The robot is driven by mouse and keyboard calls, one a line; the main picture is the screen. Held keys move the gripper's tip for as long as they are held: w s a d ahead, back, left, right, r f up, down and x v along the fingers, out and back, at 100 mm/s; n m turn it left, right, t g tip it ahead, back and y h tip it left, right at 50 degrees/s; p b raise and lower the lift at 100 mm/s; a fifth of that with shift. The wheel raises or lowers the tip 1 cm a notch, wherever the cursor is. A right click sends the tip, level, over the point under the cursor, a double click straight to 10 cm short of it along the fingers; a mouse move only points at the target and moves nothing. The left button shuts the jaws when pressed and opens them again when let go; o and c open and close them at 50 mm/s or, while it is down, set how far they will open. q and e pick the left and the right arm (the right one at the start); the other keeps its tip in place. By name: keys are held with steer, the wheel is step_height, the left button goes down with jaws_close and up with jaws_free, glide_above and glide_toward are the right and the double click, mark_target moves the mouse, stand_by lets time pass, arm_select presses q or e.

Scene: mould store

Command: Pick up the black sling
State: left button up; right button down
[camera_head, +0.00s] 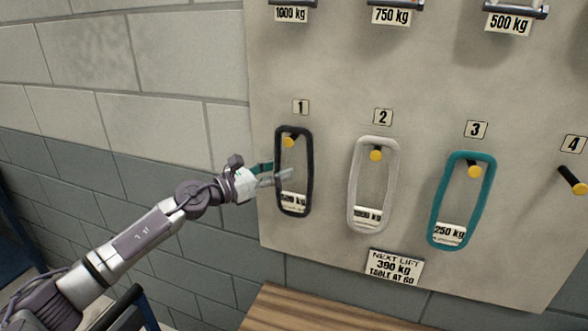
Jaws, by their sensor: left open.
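The black sling (308,171) hangs as a long loop from a yellow-tipped peg under plate 1 on the wall board. A white label at its lower end is partly readable. My left gripper (284,176) is open at the sling's left strand, about halfway down. Its fingers overlap the strand in the picture. I cannot tell whether they touch it. My right gripper is out of view.
A white sling (352,186) hangs on peg 2 and a teal sling (440,204) marked 250 kg on peg 3. Peg 4 (572,181) is bare. A sign (396,268) reads "NEXT LIFT 390 kg TABLE AT 60". A wooden surface (310,312) lies below the board (335,60).

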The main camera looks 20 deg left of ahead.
arm_select(q)
steer(key=shift+w+d, duration=0.2)
steer(key=shift+w, duration=0.1)
steer(key=shift+s+a, duration=0.1)
steer(key=shift+c, duration=0.9)
jaws_close()
steer(key=shift+r, duration=0.15)
